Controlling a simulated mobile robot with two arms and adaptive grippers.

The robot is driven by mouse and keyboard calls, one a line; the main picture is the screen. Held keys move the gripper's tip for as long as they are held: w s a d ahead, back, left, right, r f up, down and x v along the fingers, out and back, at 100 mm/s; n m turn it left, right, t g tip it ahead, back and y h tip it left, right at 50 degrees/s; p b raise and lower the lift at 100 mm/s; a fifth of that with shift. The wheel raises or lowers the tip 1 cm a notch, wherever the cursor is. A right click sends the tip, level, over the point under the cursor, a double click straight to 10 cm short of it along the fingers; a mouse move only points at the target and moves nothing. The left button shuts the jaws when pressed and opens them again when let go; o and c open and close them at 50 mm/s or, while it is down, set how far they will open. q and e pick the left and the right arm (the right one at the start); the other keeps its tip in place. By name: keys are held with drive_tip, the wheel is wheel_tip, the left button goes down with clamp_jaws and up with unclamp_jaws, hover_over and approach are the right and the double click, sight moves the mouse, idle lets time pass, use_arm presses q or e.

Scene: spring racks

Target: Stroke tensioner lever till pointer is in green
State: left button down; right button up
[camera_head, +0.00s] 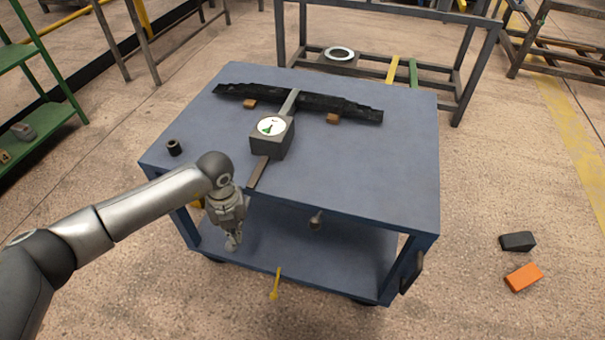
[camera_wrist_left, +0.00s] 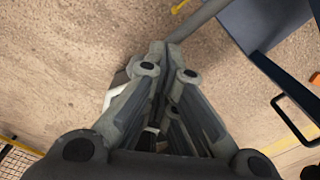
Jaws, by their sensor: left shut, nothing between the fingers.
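The tensioner (camera_head: 270,144) is a dark box on the blue cart top, with a round white dial (camera_head: 271,126) on it. The dial shows a green patch; the pointer is too small to read. A grey strap (camera_head: 289,101) runs from it over a black leaf-spring pack (camera_head: 346,106). A flat brown bar (camera_head: 258,173), apparently the lever, reaches from the box to the cart's front edge. My left gripper (camera_head: 233,243) points down in front of that edge, below and left of the bar's end, apart from it. Its fingers (camera_wrist_left: 164,52) are shut and empty. My right gripper is out of view.
The blue cart (camera_head: 380,180) has a lower shelf (camera_head: 330,262). A black cylinder (camera_head: 174,147) stands at its left. A dark knob (camera_head: 316,219) and a yellow piece (camera_head: 276,284) stick out at the front. Black (camera_head: 517,241) and orange (camera_head: 524,277) blocks lie on the floor.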

use_arm(q)
wheel_tip(320, 180, up, 14)
drive_tip(key=p, duration=0.9)
drive_tip(key=shift+r, duration=0.25)
drive_tip(key=shift+d, duration=0.1)
